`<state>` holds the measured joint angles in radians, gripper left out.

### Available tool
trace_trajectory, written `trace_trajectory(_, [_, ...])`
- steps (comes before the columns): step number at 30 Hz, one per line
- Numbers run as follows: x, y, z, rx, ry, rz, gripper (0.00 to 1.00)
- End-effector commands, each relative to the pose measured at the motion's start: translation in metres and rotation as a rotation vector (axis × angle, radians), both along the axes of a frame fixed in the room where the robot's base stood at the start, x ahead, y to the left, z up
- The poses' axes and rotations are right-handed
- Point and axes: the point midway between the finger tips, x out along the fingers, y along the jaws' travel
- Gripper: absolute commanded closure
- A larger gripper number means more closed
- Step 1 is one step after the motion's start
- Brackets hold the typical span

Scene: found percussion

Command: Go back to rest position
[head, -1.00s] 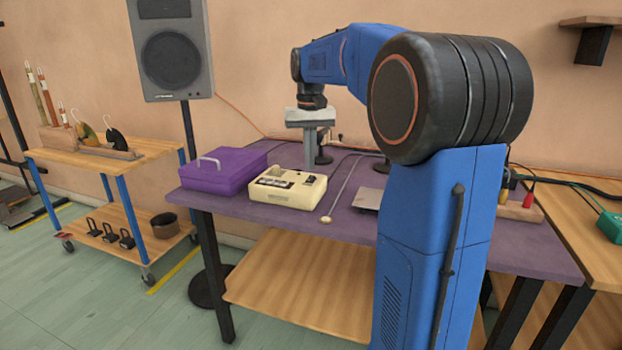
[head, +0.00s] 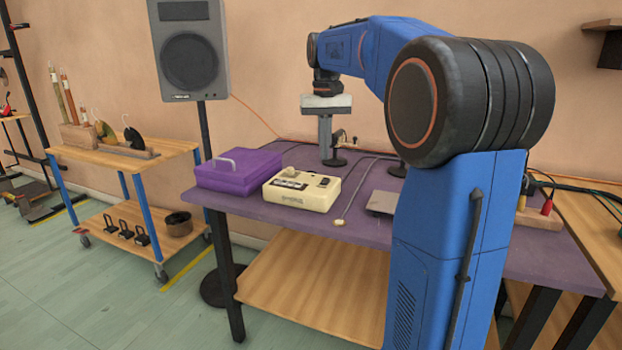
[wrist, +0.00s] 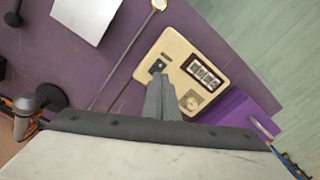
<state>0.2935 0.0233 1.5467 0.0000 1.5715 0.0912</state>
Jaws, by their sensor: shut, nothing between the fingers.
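My gripper (head: 325,152) is above the purple table (head: 351,222), behind the cream box-shaped device in the head view, with its fingers pointing down. In the wrist view my gripper (wrist: 163,90) shows its fingers together and empty. They overlap the near part of the cream device (wrist: 198,62) in that picture. The cream device (head: 301,190) has a dark panel and a switch on top and rests on the table. My gripper appears apart from it.
A purple case (head: 238,172) lies left of the device. A thin rod (head: 355,191) and a grey plate (head: 383,202) lie to its right. A microphone on a stand (wrist: 40,105) shows in the wrist view. A speaker (head: 189,50) and a wooden trolley (head: 125,160) stand left.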

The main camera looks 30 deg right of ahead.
Motion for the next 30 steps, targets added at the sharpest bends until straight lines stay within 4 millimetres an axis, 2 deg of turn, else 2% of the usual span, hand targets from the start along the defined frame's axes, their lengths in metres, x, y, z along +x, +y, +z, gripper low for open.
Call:
trace_trajectory(7, [-0.002,0.001,0.000,-0.001,-0.002,0.002,1.00])
trace_trajectory(11, [-0.015,0.012,-0.002,-0.005,-0.018,0.019,1.00])
trace_trajectory(20, [-0.084,0.064,-0.024,-0.030,-0.108,0.105,1.00])
trace_trajectory(30, [-0.169,0.111,-0.072,-0.054,-0.218,0.210,1.00])
